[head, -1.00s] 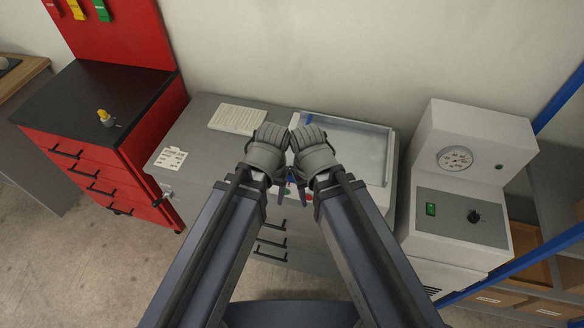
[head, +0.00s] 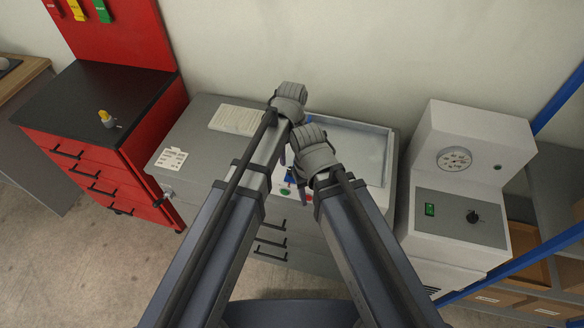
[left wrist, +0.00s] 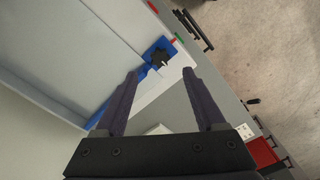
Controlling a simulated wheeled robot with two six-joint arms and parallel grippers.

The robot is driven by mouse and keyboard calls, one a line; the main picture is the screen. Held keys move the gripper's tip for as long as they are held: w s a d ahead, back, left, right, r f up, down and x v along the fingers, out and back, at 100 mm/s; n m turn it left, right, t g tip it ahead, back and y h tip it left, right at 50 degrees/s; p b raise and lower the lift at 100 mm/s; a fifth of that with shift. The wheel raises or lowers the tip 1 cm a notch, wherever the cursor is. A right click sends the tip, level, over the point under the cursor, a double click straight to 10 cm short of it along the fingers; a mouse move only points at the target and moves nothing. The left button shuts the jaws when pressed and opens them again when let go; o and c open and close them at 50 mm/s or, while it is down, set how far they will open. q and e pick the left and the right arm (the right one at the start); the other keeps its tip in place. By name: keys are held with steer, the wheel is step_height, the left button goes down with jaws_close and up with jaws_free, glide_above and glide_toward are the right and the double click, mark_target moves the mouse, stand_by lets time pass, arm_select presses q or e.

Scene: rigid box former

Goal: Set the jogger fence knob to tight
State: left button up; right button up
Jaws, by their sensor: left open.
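The fence knob (left wrist: 160,56) is a dark lobed knob on the blue fence (left wrist: 104,113) at the corner of the jogger's tray, seen in the left wrist view. My left gripper (left wrist: 160,74) is open and empty, its fingers spread to either side below the knob in that picture, not closed on it. In the head view the left gripper (head: 283,152) is above the machine, mostly hidden by its wrist. Part of the blue fence (head: 289,176) shows between the arms there. My right gripper (head: 302,192) is close by on the right; its jaw opening is hidden. I cannot read the knob's setting.
The jogger's pale tray (head: 388,160) lies behind the right wrist. Green and red buttons (head: 285,191) sit on the front edge.

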arm_select(q)
step_height(320, 180, down, 7)
steer(key=b, duration=0.6)
jaws_close()
stand_by(0.4)
